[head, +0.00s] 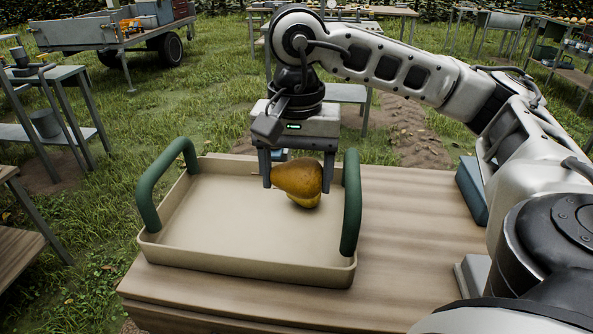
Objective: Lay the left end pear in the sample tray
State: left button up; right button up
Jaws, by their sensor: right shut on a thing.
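A yellow-brown pear (298,177) is held between the fingers of my right gripper (297,178), over the right part of the sample tray. The sample tray (225,255) is a shallow beige tray with two green handles, on the wooden table. Another yellow-brown pear shape (305,201) shows just below the held pear, mostly hidden by it; it appears to lie in the tray. I cannot tell whether the two touch. My left gripper is not in view.
The wooden table (410,235) is bare to the right of the tray. A blue-grey box (471,191) stands at its right side, near my right arm. The tray's left part is empty. Its green handles (351,203) rise above the rim. Grass, other tables and a cart (105,32) lie behind.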

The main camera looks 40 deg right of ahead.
aim_at(296, 244)
jog(key=shift+f+b, duration=0.8)
jog(key=shift+f, duration=0.2)
jog(key=shift+f+b, duration=1.2)
jog(key=shift+f, duration=0.05)
jog(key=shift+f+b, duration=1.25)
jog(key=shift+f, duration=0.1)
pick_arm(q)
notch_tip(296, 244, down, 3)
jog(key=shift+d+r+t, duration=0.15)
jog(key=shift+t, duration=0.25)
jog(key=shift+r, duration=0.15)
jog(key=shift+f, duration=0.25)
pick_arm(e)
jog(key=shift+f, duration=0.1)
pick_arm(q)
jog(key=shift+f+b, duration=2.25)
jog(key=shift+b, duration=0.15)
pick_arm(e)
jog(key=shift+f, duration=2.45)
